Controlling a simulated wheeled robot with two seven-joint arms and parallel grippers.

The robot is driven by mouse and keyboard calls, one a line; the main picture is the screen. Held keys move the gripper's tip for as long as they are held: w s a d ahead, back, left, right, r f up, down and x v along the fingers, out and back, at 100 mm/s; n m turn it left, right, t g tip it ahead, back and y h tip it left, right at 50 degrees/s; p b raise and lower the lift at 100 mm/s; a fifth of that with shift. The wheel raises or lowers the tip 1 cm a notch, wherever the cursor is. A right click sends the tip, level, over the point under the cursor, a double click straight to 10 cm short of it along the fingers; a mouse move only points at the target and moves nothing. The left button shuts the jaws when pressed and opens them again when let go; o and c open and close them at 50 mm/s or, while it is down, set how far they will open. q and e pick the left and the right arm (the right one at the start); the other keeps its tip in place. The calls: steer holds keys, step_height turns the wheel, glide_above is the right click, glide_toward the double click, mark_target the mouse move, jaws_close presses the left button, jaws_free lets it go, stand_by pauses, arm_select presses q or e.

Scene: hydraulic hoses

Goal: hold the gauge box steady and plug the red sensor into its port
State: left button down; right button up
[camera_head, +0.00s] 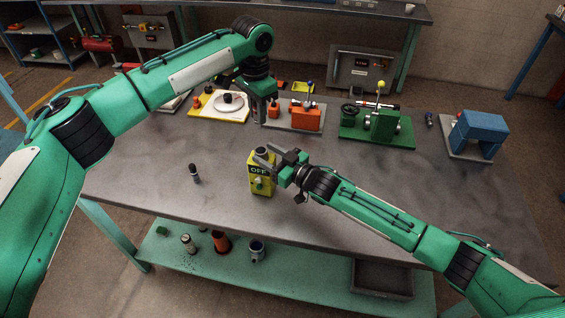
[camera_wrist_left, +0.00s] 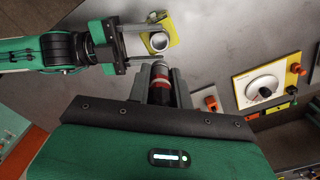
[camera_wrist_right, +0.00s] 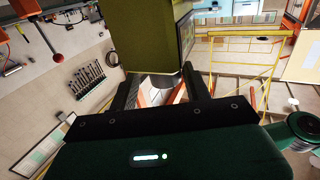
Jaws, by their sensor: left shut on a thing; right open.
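The yellow gauge box (camera_head: 262,187) with an OFF label stands upright on the table. My right gripper (camera_head: 272,158) is open, with its fingers at the box's upper part. The right wrist view shows the box (camera_wrist_right: 145,35) between the fingertips; contact cannot be told. In the left wrist view, the box (camera_wrist_left: 170,24) shows a round silver port (camera_wrist_left: 158,42) on its top. My left gripper (camera_head: 261,113) is raised behind the box and shut on the red sensor (camera_wrist_left: 160,84), a red-banded cylinder apart from the port. The sensor is hidden in the head view.
A small black-capped cylinder (camera_head: 194,173) stands left of the box. Along the back are a white dial board (camera_head: 222,104), an orange block (camera_head: 306,115), a green fixture (camera_head: 382,124) and a blue block (camera_head: 480,128). The table's front right is clear apart from my right arm.

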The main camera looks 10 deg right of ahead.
steer(key=shift+x, duration=1.2)
